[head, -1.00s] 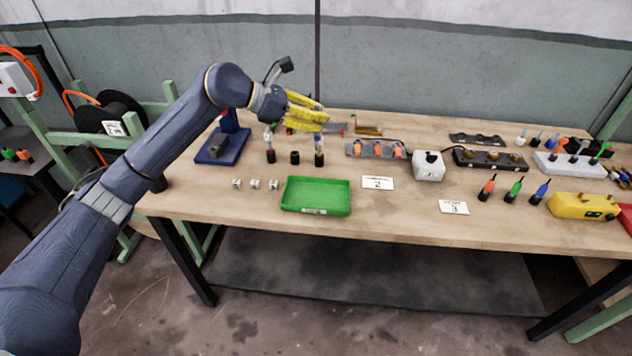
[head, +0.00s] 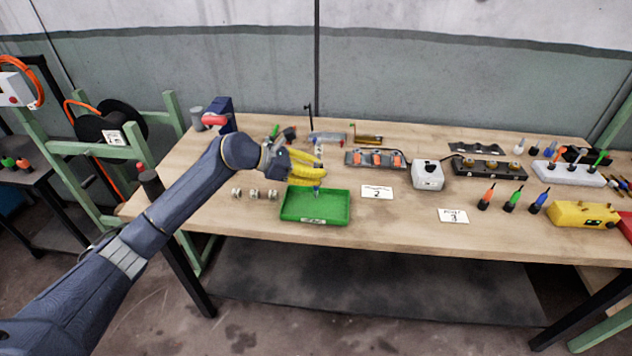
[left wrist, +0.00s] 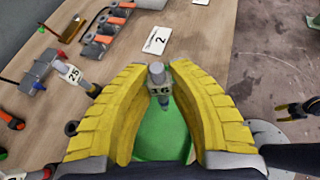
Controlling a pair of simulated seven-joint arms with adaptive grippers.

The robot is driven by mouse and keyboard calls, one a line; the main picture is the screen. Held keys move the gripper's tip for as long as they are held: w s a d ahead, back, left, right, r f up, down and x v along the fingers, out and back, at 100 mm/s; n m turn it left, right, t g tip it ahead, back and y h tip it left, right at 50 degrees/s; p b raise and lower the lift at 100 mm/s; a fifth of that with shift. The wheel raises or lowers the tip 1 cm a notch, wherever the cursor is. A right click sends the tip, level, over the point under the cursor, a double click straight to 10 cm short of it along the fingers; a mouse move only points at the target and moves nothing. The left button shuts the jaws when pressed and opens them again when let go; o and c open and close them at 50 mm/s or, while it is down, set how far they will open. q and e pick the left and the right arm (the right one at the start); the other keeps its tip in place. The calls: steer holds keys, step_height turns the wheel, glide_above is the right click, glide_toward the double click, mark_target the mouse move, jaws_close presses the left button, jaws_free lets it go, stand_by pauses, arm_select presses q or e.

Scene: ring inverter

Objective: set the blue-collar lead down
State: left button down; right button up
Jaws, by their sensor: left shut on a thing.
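A small blue part (head: 317,189) shows just under the fingertips in the head view, low over the tray. Whether its tip touches the tray floor I cannot tell. The tray floor (left wrist: 160,138) shows green behind the fingers and looks empty where visible.
Several small silver fittings (head: 254,194) lie left of the tray. A card marked 2 (head: 377,192) lies to its right, then a white box (head: 428,175). Orange, green and blue-tipped plugs (head: 512,200) stand farther right. Bare tabletop lies between the cards.

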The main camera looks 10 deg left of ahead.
arm_select(q)
steer(key=shift+f, duration=1.85)
steer(key=shift+f, duration=0.1)
steer(key=c, duration=1.3)
jaws_free()
steer(key=v, duration=1.2)
